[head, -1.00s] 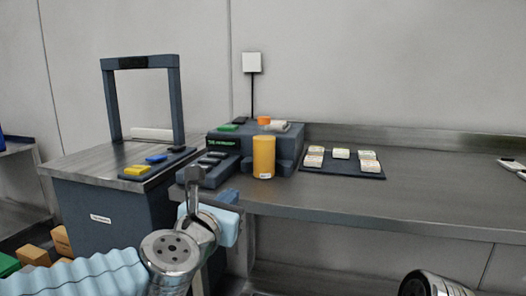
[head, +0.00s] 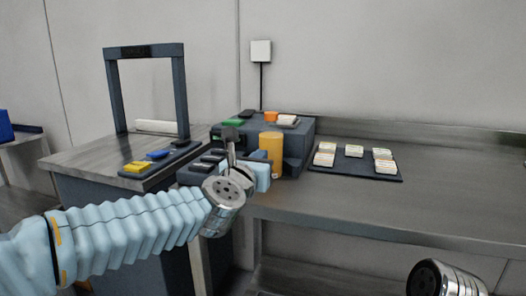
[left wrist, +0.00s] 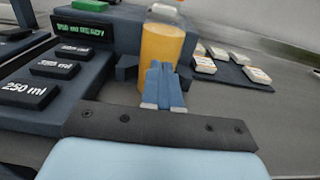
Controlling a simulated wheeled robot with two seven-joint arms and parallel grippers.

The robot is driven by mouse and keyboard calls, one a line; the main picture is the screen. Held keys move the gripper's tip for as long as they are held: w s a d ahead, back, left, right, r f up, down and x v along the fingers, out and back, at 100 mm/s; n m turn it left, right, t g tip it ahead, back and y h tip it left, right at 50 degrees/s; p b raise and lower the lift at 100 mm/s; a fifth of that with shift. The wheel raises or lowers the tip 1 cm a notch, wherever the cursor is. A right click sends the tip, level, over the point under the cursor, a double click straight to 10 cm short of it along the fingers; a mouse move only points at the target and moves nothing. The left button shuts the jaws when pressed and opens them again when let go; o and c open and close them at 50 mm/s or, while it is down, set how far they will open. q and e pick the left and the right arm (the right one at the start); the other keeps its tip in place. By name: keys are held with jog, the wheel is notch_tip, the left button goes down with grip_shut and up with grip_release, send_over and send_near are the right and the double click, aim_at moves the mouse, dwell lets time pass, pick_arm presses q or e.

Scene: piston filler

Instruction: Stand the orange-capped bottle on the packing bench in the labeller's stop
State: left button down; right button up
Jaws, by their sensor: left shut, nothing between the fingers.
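A yellow-orange cylinder (head: 271,150) stands upright against the dark machine (head: 305,135); it also shows in the left wrist view (left wrist: 162,45), with a paler top. An orange piece (head: 270,116) shows above it; I cannot tell whether it is a cap or part of the machine. No bottle with a clear orange cap can be made out. My left gripper (head: 262,178) is just in front of the cylinder. Its blue fingers (left wrist: 163,82) are together and empty, pointing at the cylinder's lower part; contact is unclear.
Dark keys (left wrist: 28,92), one marked 250 ml, lie left of the cylinder. A dark tray (head: 350,170) with several small pale stacks lies to the right on the metal bench (head: 430,205). A dark frame (head: 182,90) stands at the left. The bench's right side is largely clear.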

aim_at(271, 145)
pick_arm(q)
jog(key=shift+x, duration=1.35)
jog(key=shift+w, duration=0.1)
jog(key=shift+w+d+f, duration=0.1)
jog(key=shift+w, duration=0.25)
jog(key=shift+w+d, duration=0.1)
jog(key=shift+w, duration=0.3)
